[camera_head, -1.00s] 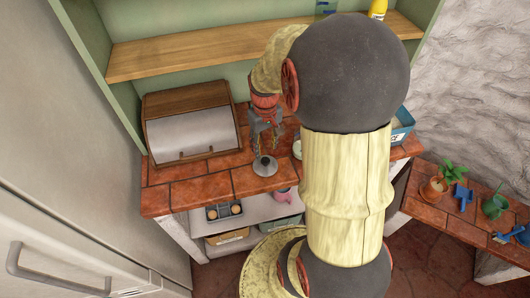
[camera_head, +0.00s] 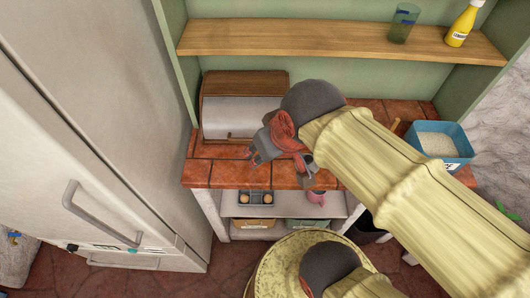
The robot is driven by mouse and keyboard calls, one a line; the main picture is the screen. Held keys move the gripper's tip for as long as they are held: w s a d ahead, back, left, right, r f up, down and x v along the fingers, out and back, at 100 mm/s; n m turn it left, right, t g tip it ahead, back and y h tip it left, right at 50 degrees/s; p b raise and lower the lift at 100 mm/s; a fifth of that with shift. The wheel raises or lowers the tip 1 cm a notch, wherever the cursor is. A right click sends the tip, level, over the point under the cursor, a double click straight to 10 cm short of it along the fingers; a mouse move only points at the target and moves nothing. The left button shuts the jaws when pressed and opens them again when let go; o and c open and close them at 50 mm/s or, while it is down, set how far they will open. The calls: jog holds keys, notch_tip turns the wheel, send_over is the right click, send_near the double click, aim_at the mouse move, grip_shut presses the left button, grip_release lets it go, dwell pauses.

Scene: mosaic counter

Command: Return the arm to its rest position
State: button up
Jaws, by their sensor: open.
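My gripper (camera_head: 266,152) is at the left end of my arm, in front of the bread box (camera_head: 240,116) and over the tiled counter (camera_head: 215,172). Its grey fingers point down and to the left, and they are open. I see nothing held between them. My arm crosses the right half of the view and hides part of the counter. A small greyish item (camera_head: 305,182) shows near the counter's front edge, just right of the gripper; its shape is partly hidden.
A wooden shelf (camera_head: 330,38) above holds a green glass (camera_head: 402,24) and a yellow bottle (camera_head: 463,24). A blue bin (camera_head: 455,155) stands at the counter's right end. A fridge (camera_head: 90,150) stands left. Below, a shelf holds a tray (camera_head: 255,198) and a pink cup (camera_head: 316,195).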

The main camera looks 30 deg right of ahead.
jog(key=shift+s+a+r, duration=0.15)
jog(key=shift+s+a, duration=0.3)
notch_tip(320, 180, down, 2)
jog(key=shift+f+b, duration=0.2)
jog(key=shift+b, duration=1)
jog(key=shift+r, duration=0.2)
jog(key=shift+c, duration=0.5)
